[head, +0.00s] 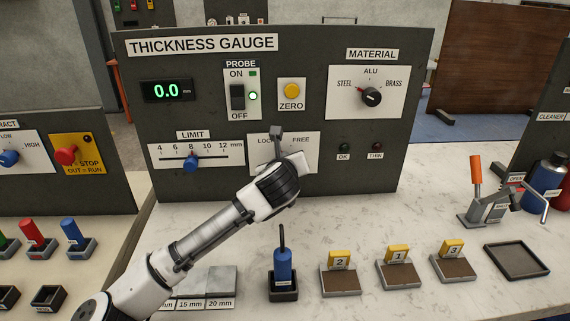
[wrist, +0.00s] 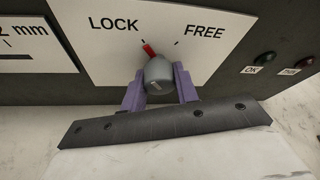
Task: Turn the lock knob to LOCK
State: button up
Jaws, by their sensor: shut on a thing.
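The lock knob (wrist: 158,72) is a grey round knob with a red pointer (wrist: 149,50) on a white plate marked LOCK and FREE. The pointer is tilted up and left, at the LOCK side. The FREE tick, to its right, shows bare. My gripper (wrist: 159,80) is shut on the knob, one purple finger on each side of it. In the head view my arm end covers the knob and part of the LOCK/FREE plate (head: 309,152).
The thickness gauge panel (head: 300,70) carries a probe switch (head: 237,97), a yellow ZERO button (head: 291,91), a material knob (head: 371,97) and a blue limit slider (head: 191,163). On the bench stand a blue handled tool (head: 283,265) and several numbered blocks.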

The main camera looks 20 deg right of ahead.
dwell(0.4)
jog(key=o, duration=1)
jog(key=shift+s, duration=0.1)
jog(key=b+v, duration=0.2)
jog(key=v, duration=1.1)
jog(key=shift+s+a+r, duration=0.15)
jog(key=shift+s+a, duration=0.1)
